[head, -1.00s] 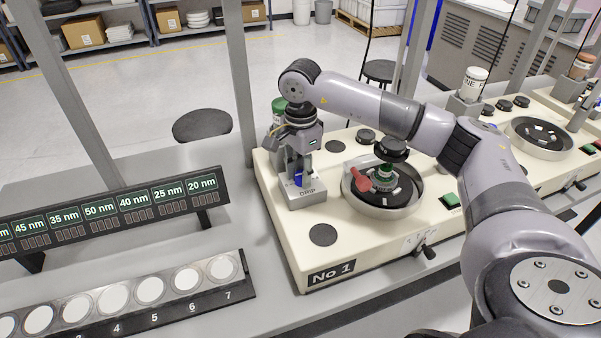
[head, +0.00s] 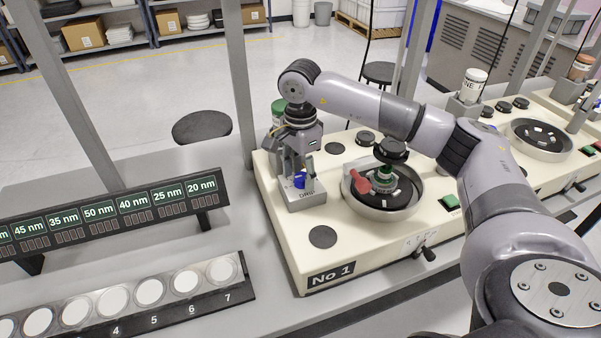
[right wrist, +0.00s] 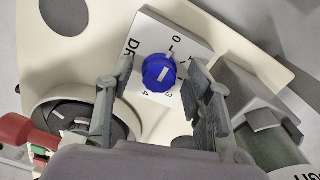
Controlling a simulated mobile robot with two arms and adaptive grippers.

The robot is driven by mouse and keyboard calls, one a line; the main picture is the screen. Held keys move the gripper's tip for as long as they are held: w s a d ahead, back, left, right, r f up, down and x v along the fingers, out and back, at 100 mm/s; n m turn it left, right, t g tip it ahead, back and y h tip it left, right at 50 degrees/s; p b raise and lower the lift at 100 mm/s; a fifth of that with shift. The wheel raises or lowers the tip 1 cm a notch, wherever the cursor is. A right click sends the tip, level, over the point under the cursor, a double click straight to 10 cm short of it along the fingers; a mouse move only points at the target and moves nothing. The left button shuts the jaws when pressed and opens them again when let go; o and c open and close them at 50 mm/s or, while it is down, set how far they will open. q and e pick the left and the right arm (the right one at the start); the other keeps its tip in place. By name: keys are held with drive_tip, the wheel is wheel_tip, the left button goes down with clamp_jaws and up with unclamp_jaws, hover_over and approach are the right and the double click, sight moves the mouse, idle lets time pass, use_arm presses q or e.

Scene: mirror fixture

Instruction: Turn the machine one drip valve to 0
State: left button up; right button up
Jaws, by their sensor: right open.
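The drip valve on machine No 1 is a blue round knob (head: 300,181) on a grey block (head: 306,196) with a dial plate. In the right wrist view the blue knob (right wrist: 159,72) carries a white pointer bar, slanted on the knob. Dial marks including 0, 3 and 4 show around it; I cannot tell exactly which mark the bar points at. My right gripper (head: 298,172) points down over the knob. In the right wrist view its fingers (right wrist: 152,88) are open, one on each side of the knob, with gaps. My left gripper is not in view.
The cream machine one (head: 285,235) has a round polishing bowl (head: 382,212) with a red-handled part (head: 362,182) right of the valve. A green-capped bottle (head: 278,112) stands behind my gripper. A display rack (head: 110,215) and a sample tray (head: 130,300) lie left.

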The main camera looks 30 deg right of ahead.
sight(300, 177)
wheel_tip(300, 177, up, 12)
idle(0.4)
drive_tip(key=shift+f, duration=0.2)
